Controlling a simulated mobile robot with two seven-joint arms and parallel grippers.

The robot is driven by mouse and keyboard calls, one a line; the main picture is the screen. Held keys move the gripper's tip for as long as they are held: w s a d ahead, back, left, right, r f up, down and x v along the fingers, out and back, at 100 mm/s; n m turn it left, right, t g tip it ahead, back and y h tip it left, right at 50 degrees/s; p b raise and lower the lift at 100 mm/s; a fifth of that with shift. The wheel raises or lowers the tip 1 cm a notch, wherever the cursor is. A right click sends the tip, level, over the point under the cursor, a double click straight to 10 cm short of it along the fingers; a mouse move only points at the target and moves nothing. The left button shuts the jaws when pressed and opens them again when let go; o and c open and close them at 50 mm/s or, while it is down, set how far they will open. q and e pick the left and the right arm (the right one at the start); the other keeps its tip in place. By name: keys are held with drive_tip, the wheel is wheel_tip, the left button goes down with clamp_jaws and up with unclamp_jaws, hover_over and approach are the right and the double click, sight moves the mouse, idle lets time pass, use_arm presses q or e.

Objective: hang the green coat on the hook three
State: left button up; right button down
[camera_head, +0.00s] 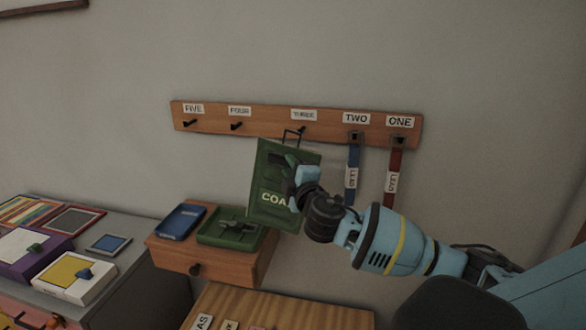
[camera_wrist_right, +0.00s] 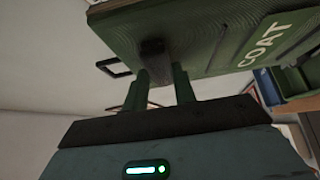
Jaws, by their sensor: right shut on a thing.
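The green coat (camera_head: 268,178) is a flat green board lettered COAT, with a dark wire loop at its top. It hangs slightly tilted in front of the wall, below the label THREE. Hook three (camera_head: 302,129) is a dark peg on the wooden rail, right by the loop; I cannot tell whether the loop is around it. My right gripper (camera_head: 303,187) is shut on the coat's front side. In the right wrist view the gripper's fingers (camera_wrist_right: 165,88) pinch a dark block on the coat (camera_wrist_right: 205,35). My left gripper is not in view.
The wooden rail (camera_head: 270,121) also bears hooks four (camera_head: 236,126) and five (camera_head: 190,124), both empty. A blue leash (camera_head: 352,172) hangs on two and a red leash (camera_head: 394,170) on one. Below stands a wooden drawer shelf (camera_head: 225,264) with a blue tray (camera_head: 180,221) and a green tray (camera_head: 215,238).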

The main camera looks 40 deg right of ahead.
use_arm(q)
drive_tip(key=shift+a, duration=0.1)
